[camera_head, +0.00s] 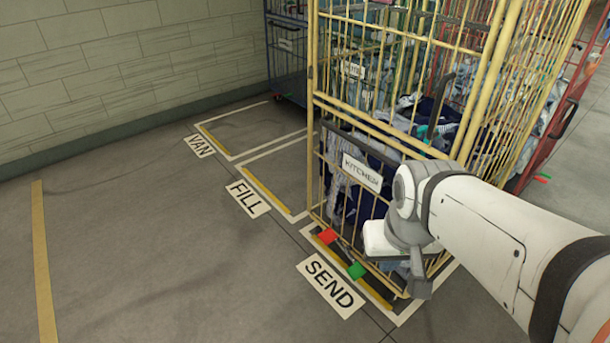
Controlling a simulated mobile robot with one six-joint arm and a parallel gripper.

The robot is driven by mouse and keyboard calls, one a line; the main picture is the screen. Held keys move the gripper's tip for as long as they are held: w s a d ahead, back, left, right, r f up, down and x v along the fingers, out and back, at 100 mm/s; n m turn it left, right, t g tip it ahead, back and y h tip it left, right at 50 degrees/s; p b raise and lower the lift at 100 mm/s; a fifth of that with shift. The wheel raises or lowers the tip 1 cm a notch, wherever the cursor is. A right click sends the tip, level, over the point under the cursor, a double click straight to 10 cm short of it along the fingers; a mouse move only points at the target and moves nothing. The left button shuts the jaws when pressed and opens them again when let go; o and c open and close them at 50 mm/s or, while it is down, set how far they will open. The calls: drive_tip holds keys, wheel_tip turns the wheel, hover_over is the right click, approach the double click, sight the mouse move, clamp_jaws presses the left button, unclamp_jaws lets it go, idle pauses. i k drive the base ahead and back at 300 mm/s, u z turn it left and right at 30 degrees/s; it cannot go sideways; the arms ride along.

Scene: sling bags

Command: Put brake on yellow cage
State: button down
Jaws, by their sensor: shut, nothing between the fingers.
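The yellow cage (312,150) stands over the floor bay marked SEND, filled with cloth and blue bags, with a KITCHEN label (361,172) on its front. A red pedal (328,235) and a green pedal (357,270) stick out low at its front edge, close to the floor. The red one looks a little higher in the picture. My gripper (418,284) points down at the cage's front right corner, to the right of the green pedal and apart from it. It is shut and empty. My arm hides the cage's lower right side.
A blue cage (288,50) stands behind at the back wall, and a red-framed cage (562,105) at the right. The bays marked FILL (248,198) and VAN (199,146) are partly clear. Open floor lies at the left.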

sight(356, 271)
drive_tip(key=z, duration=0.05)
drive_tip(key=i, duration=1)
drive_tip(key=u, duration=0.1)
